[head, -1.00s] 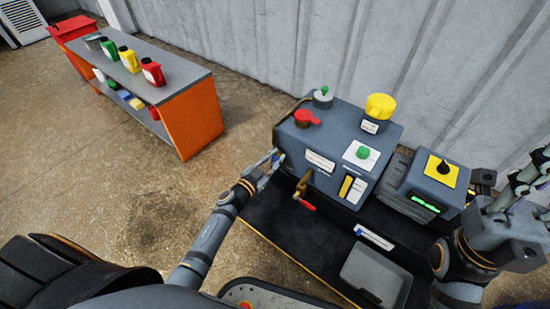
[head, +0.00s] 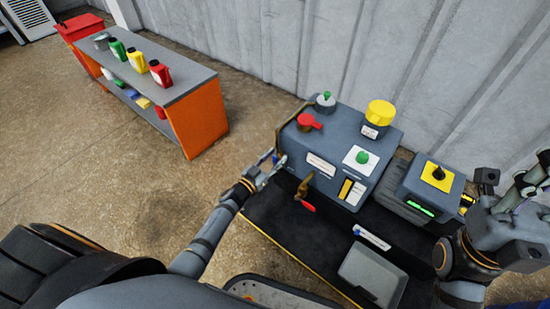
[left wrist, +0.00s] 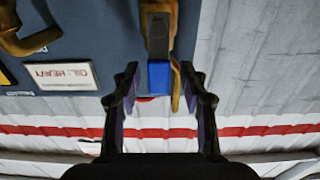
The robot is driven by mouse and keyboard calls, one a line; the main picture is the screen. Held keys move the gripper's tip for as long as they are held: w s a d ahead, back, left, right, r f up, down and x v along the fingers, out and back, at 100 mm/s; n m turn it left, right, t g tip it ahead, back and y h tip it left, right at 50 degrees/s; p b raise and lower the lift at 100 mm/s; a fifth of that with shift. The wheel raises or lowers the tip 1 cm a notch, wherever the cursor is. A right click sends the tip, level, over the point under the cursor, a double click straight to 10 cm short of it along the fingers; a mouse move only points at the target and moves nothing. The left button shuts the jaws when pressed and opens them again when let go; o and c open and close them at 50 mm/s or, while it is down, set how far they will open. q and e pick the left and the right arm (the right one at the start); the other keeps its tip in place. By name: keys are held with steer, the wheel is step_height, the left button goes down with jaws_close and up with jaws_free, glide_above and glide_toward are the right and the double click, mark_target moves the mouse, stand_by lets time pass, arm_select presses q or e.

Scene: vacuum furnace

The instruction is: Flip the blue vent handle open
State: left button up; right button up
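The blue vent handle (left wrist: 159,75) shows in the left wrist view as a blue grip on a dark metal lever, against the side of the grey machine. My left gripper (left wrist: 160,84) is open, with one finger on each side of the blue grip and visible gaps between. In the head view the left gripper (head: 275,168) is at the machine's left side and mostly hides the handle. My right gripper (head: 525,190) is at the right edge of the head view, away from the handle; its finger opening is unclear.
The grey machine (head: 335,145) carries a red-handled brass tap (head: 305,192), a red knob (head: 309,122) and a yellow cap (head: 380,112). Brass pipe (left wrist: 176,90) runs close beside the blue grip. A control box (head: 430,188) stands right. An orange-ended bench (head: 198,118) is left, with open floor between.

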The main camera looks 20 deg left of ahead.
arm_select(q)
steer(key=v, duration=1.2)
